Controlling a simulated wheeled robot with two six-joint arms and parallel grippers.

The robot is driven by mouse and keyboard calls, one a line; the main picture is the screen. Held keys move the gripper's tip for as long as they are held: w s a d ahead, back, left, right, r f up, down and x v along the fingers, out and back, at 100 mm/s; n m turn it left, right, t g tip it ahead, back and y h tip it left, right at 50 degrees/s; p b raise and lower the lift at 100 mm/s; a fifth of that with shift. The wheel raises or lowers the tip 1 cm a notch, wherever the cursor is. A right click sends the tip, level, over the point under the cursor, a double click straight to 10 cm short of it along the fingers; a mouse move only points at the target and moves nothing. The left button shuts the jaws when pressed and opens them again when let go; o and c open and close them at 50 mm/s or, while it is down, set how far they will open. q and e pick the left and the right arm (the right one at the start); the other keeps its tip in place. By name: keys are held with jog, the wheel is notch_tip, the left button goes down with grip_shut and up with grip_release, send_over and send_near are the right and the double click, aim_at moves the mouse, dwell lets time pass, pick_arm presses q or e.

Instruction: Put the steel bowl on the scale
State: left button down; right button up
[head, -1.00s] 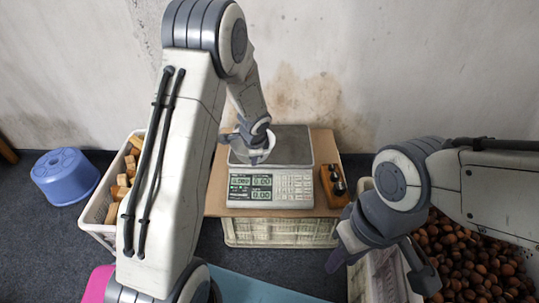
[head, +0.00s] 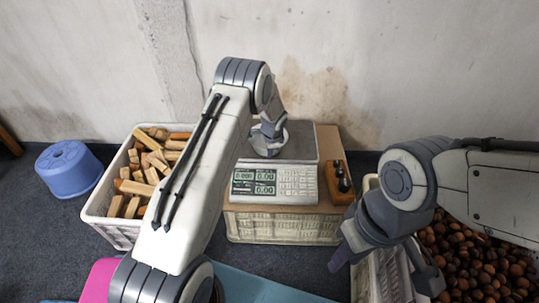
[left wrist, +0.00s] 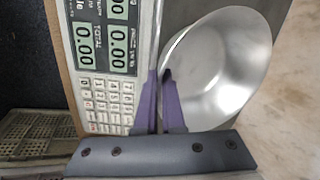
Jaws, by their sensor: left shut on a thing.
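The steel bowl (head: 272,147) is over the grey plate of the scale (head: 300,185), partly hidden by my left gripper (head: 266,135) in the head view. In the left wrist view the shiny round bowl (left wrist: 228,75) has its near rim between the purple fingers of my left gripper (left wrist: 161,82), which is shut on it. The scale (left wrist: 110,75) lies beside and beneath the bowl there. I cannot tell if the bowl's base touches the plate. My right gripper (head: 345,256) hangs over the front of the chestnut crate; its jaw opening is unclear.
The scale stands on a board over a pale crate (head: 285,228). A wooden block with dark knobs (head: 338,183) is right of it. A white basket of wood blocks (head: 110,225) and a blue stool (head: 68,170) are left. Chestnuts (head: 470,255) fill the right side.

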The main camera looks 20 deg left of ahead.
pick_arm(q)
jog(key=shift+f, duration=0.35)
jog(key=c, duration=1)
grip_release()
jog(key=shift+c, duration=0.2)
